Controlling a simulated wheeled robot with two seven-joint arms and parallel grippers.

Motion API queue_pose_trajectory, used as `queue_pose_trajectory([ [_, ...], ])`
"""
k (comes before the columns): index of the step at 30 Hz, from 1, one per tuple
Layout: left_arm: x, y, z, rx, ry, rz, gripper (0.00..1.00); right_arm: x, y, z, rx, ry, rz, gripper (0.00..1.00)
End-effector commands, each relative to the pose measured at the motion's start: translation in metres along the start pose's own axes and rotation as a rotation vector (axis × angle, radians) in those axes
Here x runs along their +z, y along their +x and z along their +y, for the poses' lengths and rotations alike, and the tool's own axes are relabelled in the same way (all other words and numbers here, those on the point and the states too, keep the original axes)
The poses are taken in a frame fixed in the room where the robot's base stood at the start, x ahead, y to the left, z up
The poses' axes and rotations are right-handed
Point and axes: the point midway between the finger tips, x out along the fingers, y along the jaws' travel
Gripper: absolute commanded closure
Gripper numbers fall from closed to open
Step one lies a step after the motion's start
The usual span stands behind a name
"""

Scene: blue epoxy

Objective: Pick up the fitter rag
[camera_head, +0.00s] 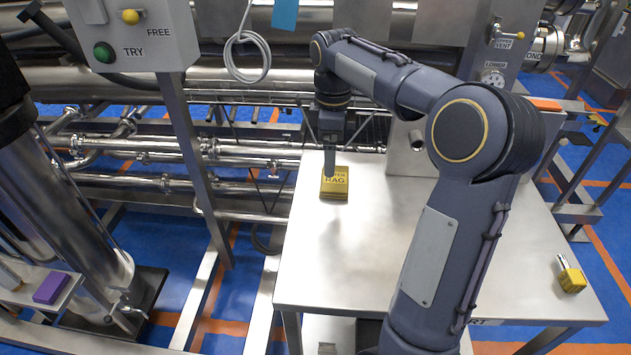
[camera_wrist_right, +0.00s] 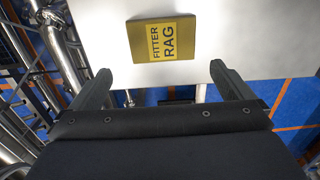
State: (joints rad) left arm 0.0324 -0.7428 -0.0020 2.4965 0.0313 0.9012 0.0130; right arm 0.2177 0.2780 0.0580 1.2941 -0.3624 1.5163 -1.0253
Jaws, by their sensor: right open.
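The fitter rag (camera_head: 335,184) is a folded yellow-brown block with a "FITTER RAG" label. It lies on the left part of the steel table in the head view. In the right wrist view the rag (camera_wrist_right: 163,38) lies ahead of the fingertips, between their lines and apart from both. My right gripper (camera_head: 330,168) points down at the rag's far side in the head view, and its finger covers part of the label. In the wrist view the right gripper (camera_wrist_right: 161,80) is open and empty. My left gripper is not in view.
The steel table (camera_head: 375,258) is mostly bare. A yellow padlock (camera_head: 571,278) lies near its right edge. A steel box (camera_head: 408,160) stands at the table's back. Pipes and a post with a control box (camera_head: 135,35) are at left, with a purple block (camera_head: 51,287).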

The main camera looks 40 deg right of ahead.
Motion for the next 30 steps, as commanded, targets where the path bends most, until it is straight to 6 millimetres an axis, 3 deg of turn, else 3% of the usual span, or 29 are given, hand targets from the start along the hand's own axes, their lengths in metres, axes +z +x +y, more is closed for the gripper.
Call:
queue_pose_trajectory([
  [15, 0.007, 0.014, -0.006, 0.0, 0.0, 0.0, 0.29, 0.009, 0.067, -0.004, -0.001, 0.002, 0.0, 0.0],
  [24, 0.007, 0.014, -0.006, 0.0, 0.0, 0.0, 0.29, 0.009, 0.071, -0.004, 0.001, 0.003, 0.002, 0.0],
  [30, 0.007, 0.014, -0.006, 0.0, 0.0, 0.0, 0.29, 0.009, 0.07, -0.004, 0.001, 0.003, 0.002, 0.26],
])
